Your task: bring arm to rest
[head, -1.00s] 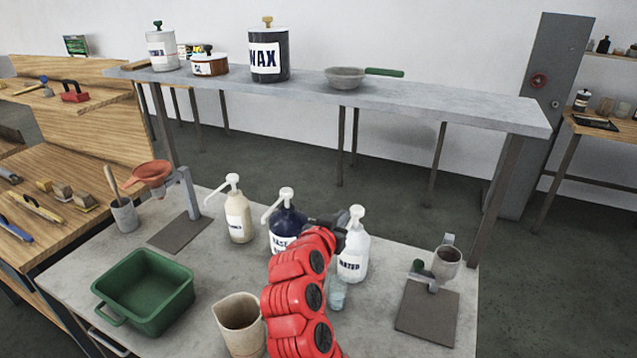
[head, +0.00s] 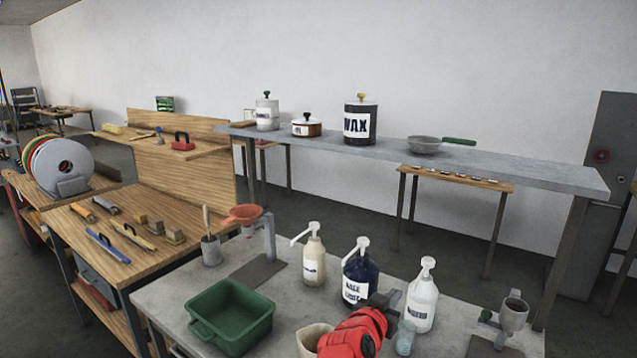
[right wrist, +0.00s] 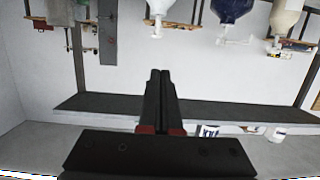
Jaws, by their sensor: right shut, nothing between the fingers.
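My right arm is red and comes in from the bottom of the head view. Its dark right gripper (head: 390,302) is in front of the gap between the dark blue pump bottle (head: 361,270) and the white "WATER" pump bottle (head: 422,302). In the right wrist view the gripper's two black fingers (right wrist: 158,74) lie together with nothing between them. That view is upside down, with the pump bottles along its top edge. My left gripper is not in view.
The grey table also holds a cream pump bottle (head: 314,262), green tub (head: 230,315), beige jug (head: 312,340), small glass (head: 405,338), and metal cup on a stand (head: 513,314). A raised grey shelf (head: 500,168) behind carries a WAX can (head: 360,122). A wooden bench (head: 90,213) stands left.

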